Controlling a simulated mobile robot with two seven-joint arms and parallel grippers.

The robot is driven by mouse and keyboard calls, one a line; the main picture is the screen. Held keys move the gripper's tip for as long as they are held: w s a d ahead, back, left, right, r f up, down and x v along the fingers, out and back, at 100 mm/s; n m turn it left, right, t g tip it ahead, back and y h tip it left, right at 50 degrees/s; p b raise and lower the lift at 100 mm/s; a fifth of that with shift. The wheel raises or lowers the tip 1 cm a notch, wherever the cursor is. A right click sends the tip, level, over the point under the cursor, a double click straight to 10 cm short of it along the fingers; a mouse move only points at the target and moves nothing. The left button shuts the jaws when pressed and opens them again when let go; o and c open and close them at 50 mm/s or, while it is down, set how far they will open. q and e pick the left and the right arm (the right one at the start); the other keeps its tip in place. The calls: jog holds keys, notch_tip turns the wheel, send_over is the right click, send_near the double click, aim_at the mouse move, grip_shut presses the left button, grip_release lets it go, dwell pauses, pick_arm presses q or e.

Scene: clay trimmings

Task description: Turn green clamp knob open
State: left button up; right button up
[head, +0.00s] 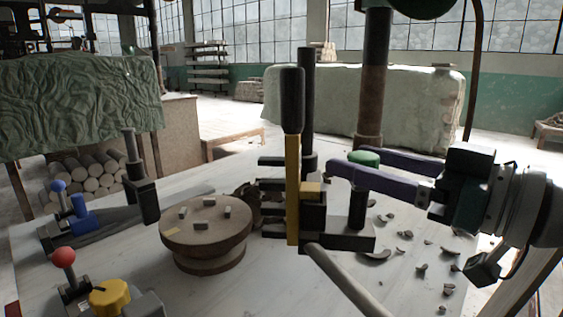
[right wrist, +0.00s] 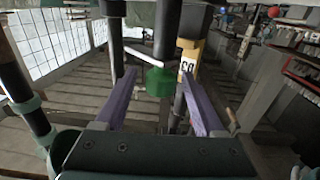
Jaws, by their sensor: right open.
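The green clamp knob (head: 364,157) sits on top of a dark upright post beside the yellow lever. My right gripper (head: 345,159) comes in from the right with its purple fingers spread open, one on each side of the knob. In the right wrist view the green knob (right wrist: 159,82) shows between the fingertips of my right gripper (right wrist: 159,77), with a gap visible on both sides. I cannot tell the exact height of the fingers against the knob. My left gripper is not in view.
A yellow lever (head: 293,190) with a black grip stands just left of the knob. A round brown wheel (head: 207,226) holds small blocks. Clay trimmings (head: 404,235) lie scattered on the table at right. Red (head: 64,257), blue (head: 58,186) and yellow (head: 109,298) controls stand at left.

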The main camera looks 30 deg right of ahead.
jog(key=p+v, duration=0.2)
jog(key=v, duration=0.7)
jog(key=shift+s, duration=0.25)
jog(key=shift+d, duration=0.1)
